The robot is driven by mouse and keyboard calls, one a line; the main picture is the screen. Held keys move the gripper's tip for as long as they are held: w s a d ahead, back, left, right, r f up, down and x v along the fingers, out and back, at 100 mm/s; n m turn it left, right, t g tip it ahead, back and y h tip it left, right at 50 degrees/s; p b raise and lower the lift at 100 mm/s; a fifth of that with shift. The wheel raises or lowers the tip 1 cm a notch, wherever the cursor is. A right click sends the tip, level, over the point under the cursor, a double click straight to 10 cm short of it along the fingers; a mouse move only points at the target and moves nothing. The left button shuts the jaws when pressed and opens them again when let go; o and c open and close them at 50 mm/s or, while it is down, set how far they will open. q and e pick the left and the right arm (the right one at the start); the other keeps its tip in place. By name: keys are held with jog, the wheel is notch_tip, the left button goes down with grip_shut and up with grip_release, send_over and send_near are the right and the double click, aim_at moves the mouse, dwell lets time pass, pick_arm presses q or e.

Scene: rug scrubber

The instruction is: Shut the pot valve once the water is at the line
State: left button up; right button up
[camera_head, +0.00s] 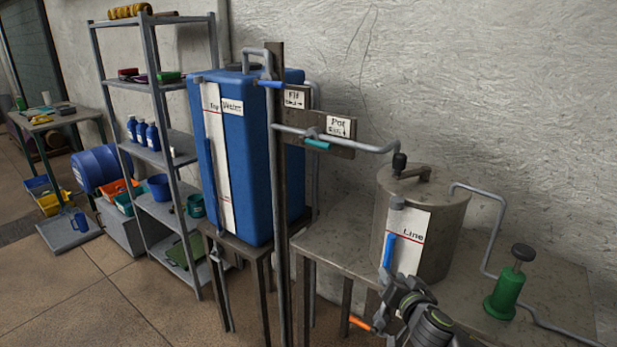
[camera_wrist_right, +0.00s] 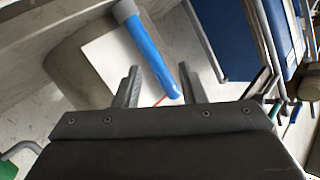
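The metal pot (camera_head: 447,230) stands on the bench at right. Its white panel (camera_head: 412,240) reads "Line" beside a red mark. A blue bar (camera_head: 389,250) hangs in front of this panel from a grey stub; it also shows in the wrist view (camera_wrist_right: 150,55). A pipe valve with a teal handle (camera_head: 317,144) sits under the "Pot" sign (camera_head: 339,126). My right gripper (camera_head: 397,284) is low in front of the panel, well away from the teal handle. Its fingers (camera_wrist_right: 158,75) are apart, with the blue bar showing between them. I cannot tell the water level. My left gripper is out of view.
A blue tank (camera_head: 252,165) with a white gauge strip stands left of a dark post (camera_head: 279,200). A blue handle (camera_head: 270,84) is near the "Fill" sign (camera_head: 295,98). A green hand pump (camera_head: 505,292) stands on the bench (camera_head: 340,240) at right. Shelves (camera_head: 165,150) stand further left.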

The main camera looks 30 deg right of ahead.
jog(key=w+r+m+t+y, duration=0.1)
jog(key=w+r+t+y, duration=0.3)
jog(key=r, duration=0.9)
jog(key=t+y, duration=0.3)
jog(key=y, duration=0.1)
send_near(320, 145)
jog(key=shift+d+f+p+x, duration=0.15)
jog(key=shift+p+x, duration=0.65)
jog(key=shift+x, duration=0.95)
jog(key=shift+d+p+x, duration=0.1)
jog(key=shift+p+x, duration=0.75)
jog(key=shift+x, duration=0.95)
jog(key=shift+d+f+p+x, duration=0.15)
jog(key=shift+p+x, duration=0.65)
jog(key=shift+x, duration=0.95)
jog(key=shift+w+a+r, duration=0.1)
grip_shut()
